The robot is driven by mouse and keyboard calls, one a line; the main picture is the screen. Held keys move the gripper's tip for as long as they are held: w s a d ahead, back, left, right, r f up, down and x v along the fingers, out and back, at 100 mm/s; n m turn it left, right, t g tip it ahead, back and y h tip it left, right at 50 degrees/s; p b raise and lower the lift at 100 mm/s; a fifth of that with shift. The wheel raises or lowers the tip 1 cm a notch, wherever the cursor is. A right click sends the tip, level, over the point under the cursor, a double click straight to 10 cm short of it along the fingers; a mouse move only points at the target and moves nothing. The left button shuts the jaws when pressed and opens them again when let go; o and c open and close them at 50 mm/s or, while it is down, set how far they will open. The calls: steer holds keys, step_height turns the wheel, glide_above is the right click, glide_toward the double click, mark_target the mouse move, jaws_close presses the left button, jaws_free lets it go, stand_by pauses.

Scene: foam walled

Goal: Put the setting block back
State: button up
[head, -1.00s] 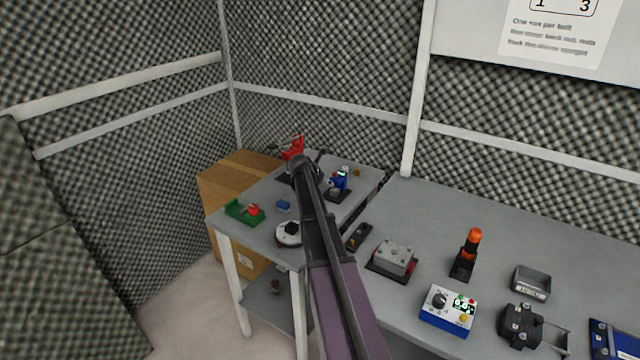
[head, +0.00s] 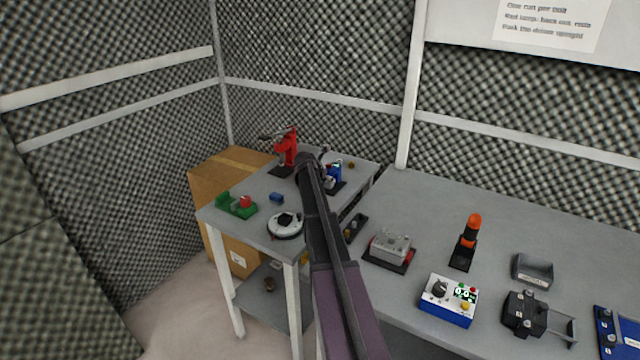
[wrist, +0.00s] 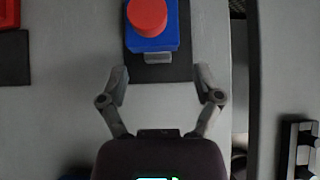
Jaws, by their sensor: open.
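A small blue block (head: 277,198) lies on the left table; I cannot tell for sure that it is the setting block. A blue device (head: 335,172) on a dark base stands near the table's right edge, partly behind my arm. In the wrist view the blue device (wrist: 152,42) carries a round red top, with a small grey piece (wrist: 158,57) at its near side on the dark plate. My gripper (wrist: 162,80) is open and empty, its fingertips apart on either side of the plate's near part. In the head view my arm hides the gripper.
A red device (head: 287,150), a green holder with a red part (head: 236,205) and a round white dial (head: 285,225) share the left table (head: 240,190).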

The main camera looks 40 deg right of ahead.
mark_target(329, 182)
steer(key=shift+b+x, duration=1.55)
steer(key=shift+x, duration=1.1)
jaws_close()
